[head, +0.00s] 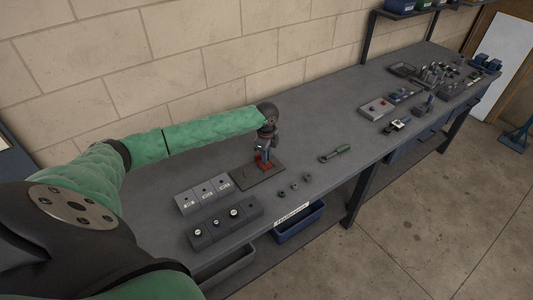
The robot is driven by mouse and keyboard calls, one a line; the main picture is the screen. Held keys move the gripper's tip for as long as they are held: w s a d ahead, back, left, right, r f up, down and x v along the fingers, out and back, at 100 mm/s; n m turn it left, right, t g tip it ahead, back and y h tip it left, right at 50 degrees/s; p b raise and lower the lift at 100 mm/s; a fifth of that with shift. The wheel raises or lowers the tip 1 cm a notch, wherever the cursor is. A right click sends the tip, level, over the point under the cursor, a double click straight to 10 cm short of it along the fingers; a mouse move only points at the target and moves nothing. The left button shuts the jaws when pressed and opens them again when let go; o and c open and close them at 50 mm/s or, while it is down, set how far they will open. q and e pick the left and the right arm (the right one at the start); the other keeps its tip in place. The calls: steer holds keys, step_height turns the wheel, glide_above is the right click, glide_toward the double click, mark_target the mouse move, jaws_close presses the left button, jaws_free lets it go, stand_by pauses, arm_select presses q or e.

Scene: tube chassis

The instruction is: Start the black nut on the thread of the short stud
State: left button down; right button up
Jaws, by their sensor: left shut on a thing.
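My left gripper (265,153) points down over a dark flat plate (270,180) on the workbench, right at a small red and blue piece (263,167) there. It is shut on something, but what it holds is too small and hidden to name. Three small dark nut-like pieces, a near one (281,190), a middle one (294,184) and a far one (307,177), lie in a row on the bench to the right of the plate. I cannot tell which is the black nut, nor pick out the short stud. My right gripper is not in view.
Grey blocks with labels (204,193) and grey blocks with round pale-topped fittings (223,224) stand left of the plate. A grey box with a red button (376,108) stands farther off. A blue bin (300,223) hangs below the front edge.

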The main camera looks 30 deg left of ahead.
arm_select(q)
steer(key=shift+f+b, duration=0.4)
steer(key=shift+f, duration=1)
steer(key=c, duration=1.2)
jaws_free()
steer(key=shift+c, duration=0.2)
